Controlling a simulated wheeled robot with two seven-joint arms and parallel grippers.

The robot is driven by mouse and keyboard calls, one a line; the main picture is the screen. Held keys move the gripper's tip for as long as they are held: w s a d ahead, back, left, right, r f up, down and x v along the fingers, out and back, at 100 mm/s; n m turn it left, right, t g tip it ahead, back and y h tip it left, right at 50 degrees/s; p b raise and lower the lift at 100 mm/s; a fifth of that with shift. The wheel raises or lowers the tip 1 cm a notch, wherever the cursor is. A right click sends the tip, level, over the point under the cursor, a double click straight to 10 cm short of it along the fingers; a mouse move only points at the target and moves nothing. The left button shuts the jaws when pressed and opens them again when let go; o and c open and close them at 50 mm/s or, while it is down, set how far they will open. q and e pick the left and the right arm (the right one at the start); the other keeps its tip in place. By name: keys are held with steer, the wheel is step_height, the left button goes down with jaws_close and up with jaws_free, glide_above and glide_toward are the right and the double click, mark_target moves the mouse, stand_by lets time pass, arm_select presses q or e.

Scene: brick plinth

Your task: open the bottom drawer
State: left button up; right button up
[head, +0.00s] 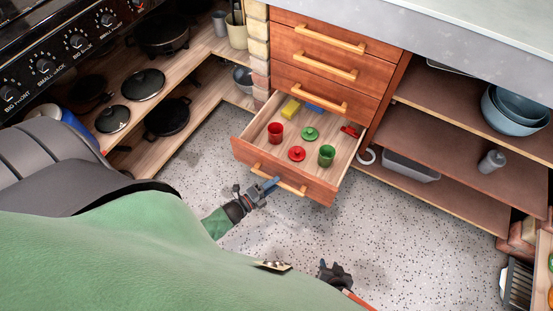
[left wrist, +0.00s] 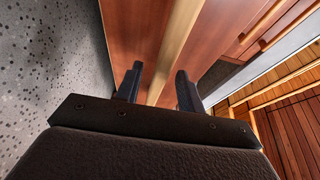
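The bottom drawer (head: 322,190) of the wooden drawer unit stands pulled well out, with its inside showing. Its light wooden handle (head: 293,187) runs along the drawer front. My left gripper (head: 270,184) is at the left-middle part of this handle. In the left wrist view its two fingers (left wrist: 159,82) are apart, with the handle (left wrist: 176,50) running between them; a firm hold does not show. My right gripper (head: 334,270) is low over the floor, away from the drawer, and its finger opening is unclear.
The drawer holds a red mug (head: 275,132), a green mug (head: 326,155), red and green lids and a yellow block (head: 290,108). Closed drawers (head: 325,64) are above. Open shelves (head: 460,130) stand right, pan shelves left. The speckled floor (head: 225,160) in front is clear.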

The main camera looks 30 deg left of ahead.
arm_select(q)
steer(key=v, duration=0.5)
steer(key=shift+s+a, duration=0.15)
steer(key=shift+s, duration=0.2)
stand_by(0.3)
